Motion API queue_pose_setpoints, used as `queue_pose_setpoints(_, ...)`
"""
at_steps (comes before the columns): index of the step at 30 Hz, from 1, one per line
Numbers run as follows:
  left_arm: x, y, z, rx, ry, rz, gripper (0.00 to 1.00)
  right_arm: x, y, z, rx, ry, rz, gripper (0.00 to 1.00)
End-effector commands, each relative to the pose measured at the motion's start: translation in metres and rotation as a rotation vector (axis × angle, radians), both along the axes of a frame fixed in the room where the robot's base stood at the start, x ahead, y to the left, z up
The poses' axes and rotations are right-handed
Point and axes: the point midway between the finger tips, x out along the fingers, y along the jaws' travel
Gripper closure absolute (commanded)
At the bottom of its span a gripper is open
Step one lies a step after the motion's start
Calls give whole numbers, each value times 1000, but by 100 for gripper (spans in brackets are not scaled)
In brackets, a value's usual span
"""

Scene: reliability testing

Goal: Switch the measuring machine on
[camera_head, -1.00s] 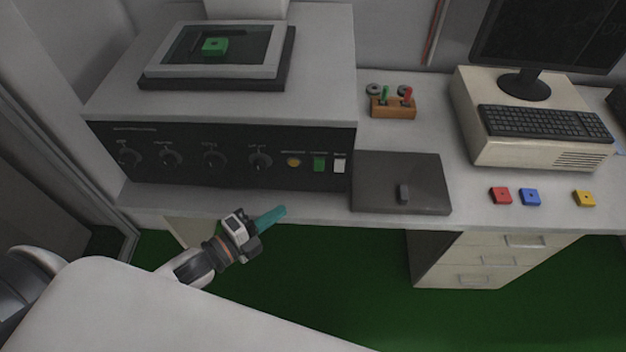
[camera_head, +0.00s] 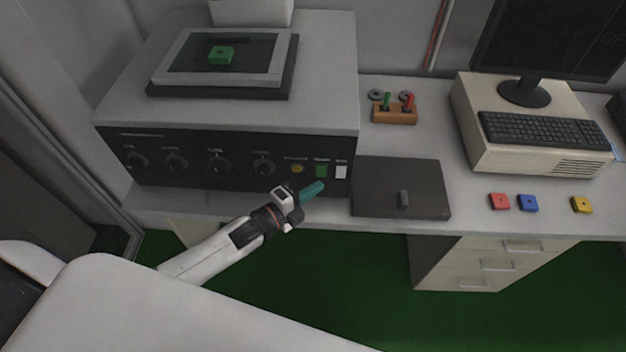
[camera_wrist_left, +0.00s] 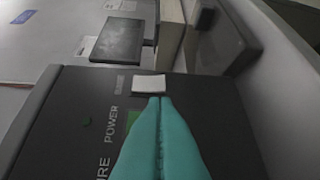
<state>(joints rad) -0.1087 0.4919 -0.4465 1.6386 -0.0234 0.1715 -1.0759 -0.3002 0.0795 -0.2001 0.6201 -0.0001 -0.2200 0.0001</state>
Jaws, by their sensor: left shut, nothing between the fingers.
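The measuring machine (camera_head: 200,115) is a large grey box with a black front panel of several knobs and a row of buttons. The panel has a yellow button (camera_head: 297,169), a green button (camera_head: 321,171) and a white button (camera_head: 341,172). My left gripper (camera_head: 318,187) is shut and empty, its teal fingers just in front of and below the green and white buttons. In the left wrist view the fingertips (camera_wrist_left: 160,99) reach the lower edge of the white button (camera_wrist_left: 149,84) in the picture; contact cannot be told. They partly hide the green button (camera_wrist_left: 133,119), beside the label POWER.
A dark flat box (camera_head: 400,187) with a small handle lies right of the machine. A wooden holder (camera_head: 394,112) with a green and a red piece stands behind it. Red, blue and yellow blocks lie by the keyboard (camera_head: 545,129). A green block (camera_head: 221,55) sits on the machine's top plate.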

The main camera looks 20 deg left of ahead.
Motion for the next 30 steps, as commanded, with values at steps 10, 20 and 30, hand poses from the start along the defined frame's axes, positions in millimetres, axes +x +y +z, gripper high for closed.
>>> queue_pose_setpoints(10,19,5,-3,-2,1,-2,100,0,1,5,1,0,0,64)
queue_pose_setpoints(20,20,6,-7,1,-16,-1,100,0,1,-3,1,0,0,64)
queue_pose_setpoints(30,23,7,-5,11,-45,-1,100,1,0,-8,0,-1,0,64)
